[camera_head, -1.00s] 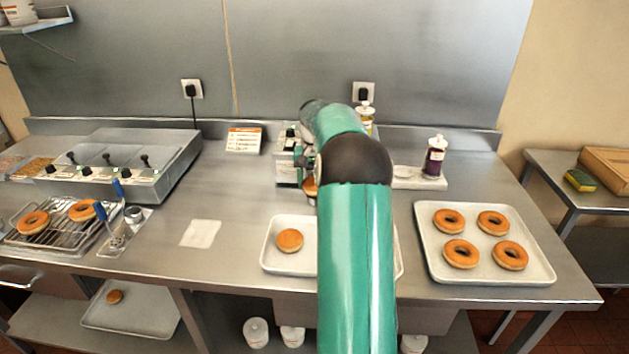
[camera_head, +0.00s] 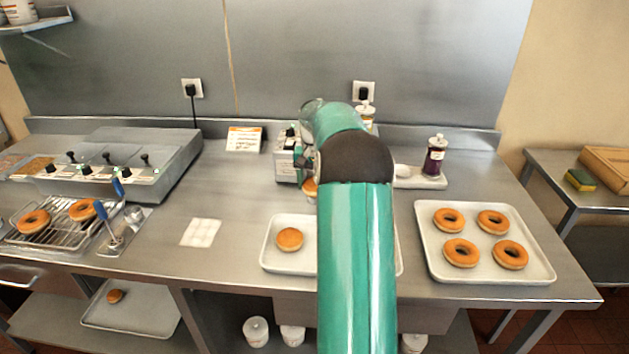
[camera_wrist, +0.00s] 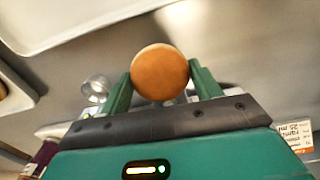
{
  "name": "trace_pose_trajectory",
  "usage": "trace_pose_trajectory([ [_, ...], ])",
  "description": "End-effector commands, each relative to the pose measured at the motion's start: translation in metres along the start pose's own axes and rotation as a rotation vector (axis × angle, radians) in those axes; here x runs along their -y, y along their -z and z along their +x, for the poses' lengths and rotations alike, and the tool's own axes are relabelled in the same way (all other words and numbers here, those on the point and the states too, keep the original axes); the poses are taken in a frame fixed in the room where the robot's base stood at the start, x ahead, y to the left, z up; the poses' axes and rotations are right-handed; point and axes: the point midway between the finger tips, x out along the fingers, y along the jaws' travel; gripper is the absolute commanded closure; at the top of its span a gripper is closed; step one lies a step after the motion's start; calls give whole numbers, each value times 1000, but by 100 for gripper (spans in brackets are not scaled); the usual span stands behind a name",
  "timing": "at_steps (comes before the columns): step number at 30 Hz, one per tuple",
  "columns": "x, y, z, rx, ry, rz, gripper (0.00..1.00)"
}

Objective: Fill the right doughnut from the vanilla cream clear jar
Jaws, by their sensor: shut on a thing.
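My gripper (camera_wrist: 160,85) is shut on a round, unholed brown doughnut (camera_wrist: 160,72), which sits between the two green fingers in the wrist view. In the head view a sliver of this doughnut (camera_head: 310,187) shows left of my arm, at the front of the filling machine (camera_head: 286,162); my fingers are hidden there. A clear rounded jar top (camera_head: 311,106) shows behind my arm above the machine. Its contents and label cannot be read. Another unholed doughnut (camera_head: 290,239) lies on the left part of a white tray (camera_head: 268,262). My arm hides the middle of that tray.
A tray (camera_head: 485,275) of several ring doughnuts stands at the right. A dark purple bottle (camera_head: 435,158) stands on a small white tray behind it. A fryer (camera_head: 130,170) and a rack with two doughnuts are at the left. A white paper (camera_head: 200,232) lies on open counter.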

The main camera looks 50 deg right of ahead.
Motion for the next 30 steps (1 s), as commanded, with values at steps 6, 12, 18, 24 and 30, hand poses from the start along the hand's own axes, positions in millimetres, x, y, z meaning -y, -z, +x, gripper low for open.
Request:
trace_pose_trajectory([
  [6,-1,-13,0,-1,-1,0,59],
  [12,-1,-23,-1,0,-1,-1,60],
  [18,-2,-32,0,-1,0,0,60],
  [24,-2,-34,-3,-1,0,0,60],
  [30,-2,-40,-16,-1,0,0,60],
])
